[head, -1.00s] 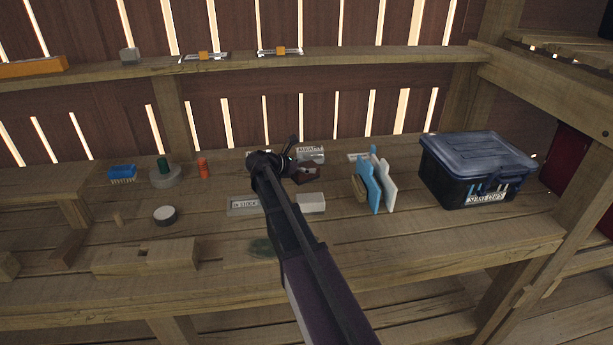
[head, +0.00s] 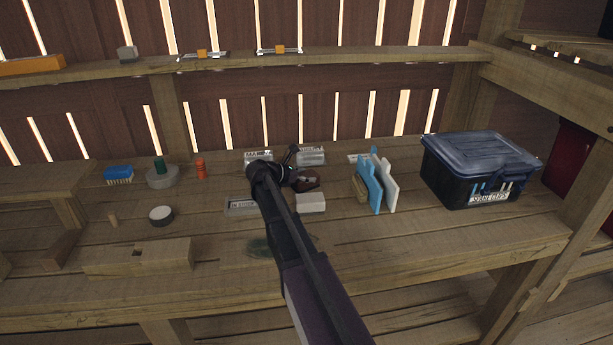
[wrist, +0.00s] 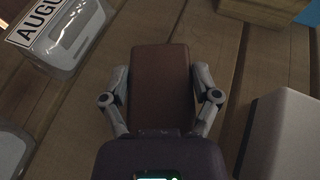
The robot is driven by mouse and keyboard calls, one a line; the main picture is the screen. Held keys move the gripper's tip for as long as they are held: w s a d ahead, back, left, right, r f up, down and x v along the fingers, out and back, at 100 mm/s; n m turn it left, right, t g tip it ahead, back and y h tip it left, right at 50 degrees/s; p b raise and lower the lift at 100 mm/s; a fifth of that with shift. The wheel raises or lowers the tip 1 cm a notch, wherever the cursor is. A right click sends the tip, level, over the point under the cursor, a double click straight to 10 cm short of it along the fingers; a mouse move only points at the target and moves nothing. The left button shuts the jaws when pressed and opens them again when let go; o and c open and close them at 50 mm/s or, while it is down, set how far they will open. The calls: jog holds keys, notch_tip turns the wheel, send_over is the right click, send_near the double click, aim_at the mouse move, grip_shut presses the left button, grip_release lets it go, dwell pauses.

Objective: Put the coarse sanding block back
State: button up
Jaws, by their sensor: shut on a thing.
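My gripper (wrist: 161,78) is shut on a reddish-brown block (wrist: 161,100), one finger along each long side. This block looks like the sanding block; no grit marking is readable. In the head view the brown block (head: 308,180) shows just right of my gripper (head: 296,177), partly hidden by it. I cannot tell whether the block touches the bench. Behind it are two labelled clear bins, one at back left (head: 258,155) and one at back right (head: 311,156).
A pale grey block (head: 311,203) lies close in front; it also fills the lower right of the wrist view (wrist: 285,140). Blue and white upright pieces (head: 376,185) and a dark lidded box (head: 478,170) stand to the right.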

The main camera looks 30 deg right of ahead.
jog(key=o, duration=1)
jog(key=shift+r, duration=0.15)
jog(key=shift+a+r+p, duration=0.3)
jog(key=shift+a+p, duration=0.25)
jog(key=p+v, duration=0.4)
jog(key=v, duration=0.6)
jog(key=shift+s+a+r, duration=0.1)
jog(key=shift+s+a, duration=0.05)
jog(key=shift+a, duration=0.25)
